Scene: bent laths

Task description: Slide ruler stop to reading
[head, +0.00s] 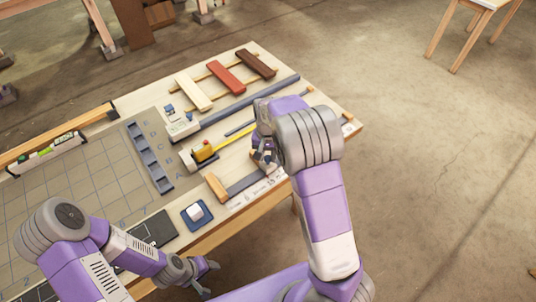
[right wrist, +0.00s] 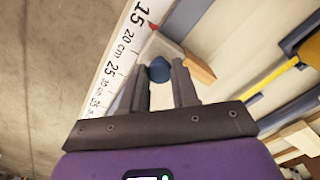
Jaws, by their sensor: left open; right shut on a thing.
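A white ruler (head: 250,195) with black numbers runs along the table's front edge. In the right wrist view the ruler (right wrist: 112,62) shows 15, 20 and 25. A pale stop with a blue knob (right wrist: 159,70) sits beside it. The stop's red pointer (right wrist: 153,26) lies between the 15 and 20 labels; the exact reading is too small to tell. My right gripper (right wrist: 163,82) is shut on the knob; it also shows in the head view (head: 265,162), where it hides most of the stop. My left gripper (head: 205,276) is open and empty near the front edge.
A wooden block (head: 216,188) stands at the ruler track's left end. A blue tray with a white block (head: 196,212) lies left of it. A yellow tape measure (head: 203,150), a blue divided rack (head: 150,158) and coloured laths (head: 226,77) lie farther back.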

